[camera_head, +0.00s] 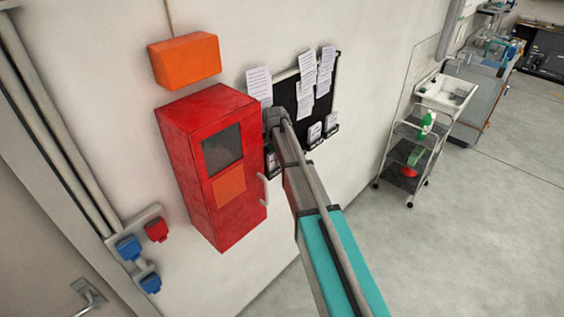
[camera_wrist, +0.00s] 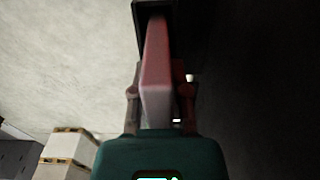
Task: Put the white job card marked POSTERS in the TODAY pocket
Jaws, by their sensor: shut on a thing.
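A black board (camera_head: 290,98) hangs on the wall with white sheets (camera_head: 307,72) at its top. Small dark pockets sit along its lower edge: one at left (camera_head: 272,163) beside my arm, and two at right (camera_head: 314,138), (camera_head: 331,127), with pale cards showing. Their labels are too small to read. My gripper is at the board's left side, mostly hidden by my arm in the head view. In the wrist view my gripper (camera_wrist: 160,92) is shut on a pale, red-tinted slab-like card (camera_wrist: 157,75), seen edge-on; no marking shows. Its far end is at a black holder (camera_wrist: 143,14); whether inside, I cannot tell.
A red wall cabinet (camera_head: 187,181) with a handle stands out close left of my gripper, below an orange box (camera_head: 184,59). A grey trolley (camera_head: 412,150) stands to the right. The floor (camera_head: 450,250) at lower right is clear.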

